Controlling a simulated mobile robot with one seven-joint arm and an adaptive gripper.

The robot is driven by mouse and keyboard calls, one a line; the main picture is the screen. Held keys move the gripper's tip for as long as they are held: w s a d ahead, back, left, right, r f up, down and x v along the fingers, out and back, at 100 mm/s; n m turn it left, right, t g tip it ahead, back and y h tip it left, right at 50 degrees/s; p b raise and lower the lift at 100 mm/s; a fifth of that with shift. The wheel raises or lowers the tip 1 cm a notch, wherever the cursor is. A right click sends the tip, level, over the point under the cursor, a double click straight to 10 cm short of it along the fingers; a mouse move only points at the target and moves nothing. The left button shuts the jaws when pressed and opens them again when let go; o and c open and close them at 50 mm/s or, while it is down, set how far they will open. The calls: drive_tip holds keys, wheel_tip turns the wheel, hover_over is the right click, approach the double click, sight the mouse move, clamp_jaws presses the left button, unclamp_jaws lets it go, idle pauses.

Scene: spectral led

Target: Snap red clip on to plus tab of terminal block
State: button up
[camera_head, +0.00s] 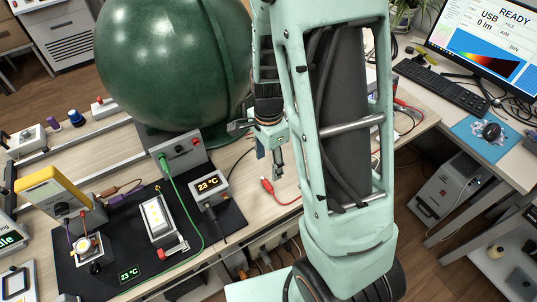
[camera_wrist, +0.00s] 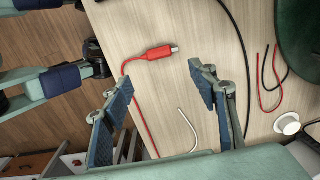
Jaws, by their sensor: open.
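The red clip (camera_head: 267,186) lies on the wooden bench near its front edge, with a red cable running from it. In the wrist view the red clip (camera_wrist: 160,53) lies flat with a metal tip pointing right, ahead of the gap between my fingers. My gripper (camera_head: 277,167) is above the bench, close to the clip. In the wrist view my gripper (camera_wrist: 160,82) is open, its two blue-padded fingers wide apart with nothing between them. I cannot tell for sure which part is the terminal block; a grey box with red and black knobs (camera_head: 182,152) stands behind the mat.
A large green sphere (camera_head: 170,60) stands behind. A white wire (camera_wrist: 188,130) lies near my fingers.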

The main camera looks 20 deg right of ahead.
sight(269, 184)
wheel_tip(269, 184, down, 10)
drive_tip(key=shift+b, duration=0.4)
drive_tip(key=shift+c, duration=0.5)
drive_tip(key=c, duration=0.9)
drive_tip(key=o, duration=1.2)
drive_tip(key=shift+r, duration=6)
drive_tip(key=shift+s, duration=0.1)
